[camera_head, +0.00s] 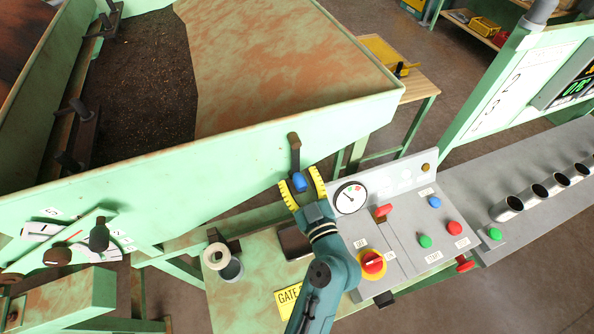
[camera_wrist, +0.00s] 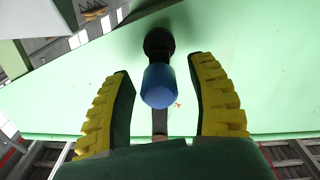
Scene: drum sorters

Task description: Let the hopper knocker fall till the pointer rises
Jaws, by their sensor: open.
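The hopper knocker (camera_head: 295,150) is a dark arm on the front wall of the green hopper (camera_head: 190,165), hanging down from its pivot with a blue grip (camera_head: 299,182) at its lower end. My gripper (camera_head: 302,179) is open, with a yellow-padded finger on each side of the blue grip. In the wrist view the blue grip (camera_wrist: 158,86) sits between the fingers, with a gap visible on both sides. The round white gauge (camera_head: 350,197) stands right of my gripper; its thin pointer is too small to read exactly.
A white roll (camera_head: 217,256) stands left of my arm on the green table. Metal tubes (camera_head: 507,208) line the right side.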

